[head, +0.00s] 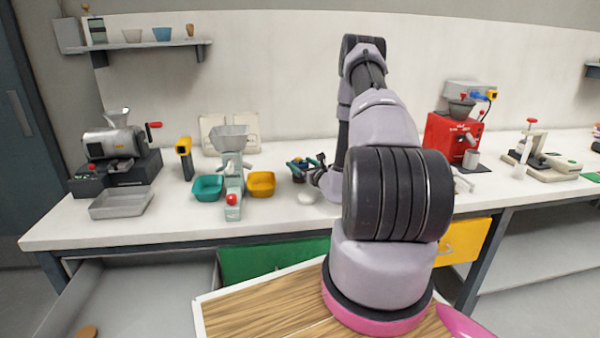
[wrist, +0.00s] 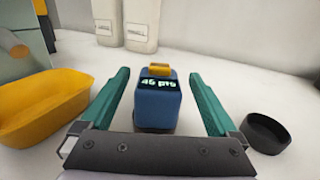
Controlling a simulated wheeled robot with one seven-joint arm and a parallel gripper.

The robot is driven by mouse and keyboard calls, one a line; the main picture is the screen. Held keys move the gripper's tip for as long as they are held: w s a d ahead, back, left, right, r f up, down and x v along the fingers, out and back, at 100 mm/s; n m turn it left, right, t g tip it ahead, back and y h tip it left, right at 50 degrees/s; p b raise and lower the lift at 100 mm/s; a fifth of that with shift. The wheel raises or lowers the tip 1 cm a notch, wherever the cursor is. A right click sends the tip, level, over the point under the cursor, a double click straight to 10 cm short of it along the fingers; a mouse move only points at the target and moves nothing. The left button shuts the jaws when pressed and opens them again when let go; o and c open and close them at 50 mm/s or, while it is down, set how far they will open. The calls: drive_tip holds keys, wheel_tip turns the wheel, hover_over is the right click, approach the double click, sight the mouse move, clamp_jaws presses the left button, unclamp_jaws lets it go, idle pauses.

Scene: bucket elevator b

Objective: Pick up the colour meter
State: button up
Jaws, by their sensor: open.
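The colour meter appears to be the small blue block with an orange top and a display reading "45 pts" (wrist: 157,103). It stands upright on the white worktop in the wrist view. My gripper (wrist: 159,76) is open, with one teal finger on each side of the meter. Gaps show between the meter and both fingers.
A yellow bin (wrist: 40,108) lies close left of the fingers, and a black round dish (wrist: 265,133) close right. Two pale bags (wrist: 125,22) stand behind. In the head view, a grinder (head: 232,165) and teal bin (head: 207,187) are left; a red machine (head: 455,140) is right.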

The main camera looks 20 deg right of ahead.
sight(296, 160)
drive_tip(key=w, duration=0.3)
drive_tip(key=shift+w+a+f, duration=0.1)
drive_tip(key=shift+w+a, duration=0.15)
clamp_jaws()
